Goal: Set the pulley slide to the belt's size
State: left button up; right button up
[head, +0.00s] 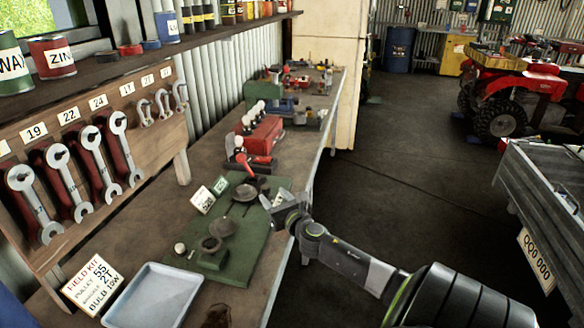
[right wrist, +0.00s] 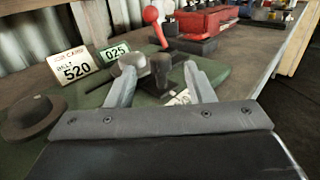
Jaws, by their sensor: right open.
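A green board (head: 253,245) lies on the bench and carries the pulley fixture. It bears a round dark disc (head: 222,228), a ring-shaped part (head: 210,244) and a dark slide part (head: 245,192). My right gripper (head: 271,201) is open at the board's right side. In the right wrist view, a dark upright knob (right wrist: 160,70) stands between its fingers, with a grey rounded knob (right wrist: 132,62) beside it near the left finger. Contact cannot be told. A white card (right wrist: 77,65) reads belt 520, and a green card (right wrist: 115,53) reads 025. My left gripper is out of view.
A field kit card (head: 93,284) and a pale tray (head: 150,297) are at the near end. A wrench rack (head: 150,140) stands along the left. A red lever (head: 239,142) and red block (head: 262,135) are beyond the board.

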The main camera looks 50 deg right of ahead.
jog(key=b+v, duration=0.1)
jog(key=v, duration=0.8)
jog(key=shift+s, duration=0.2)
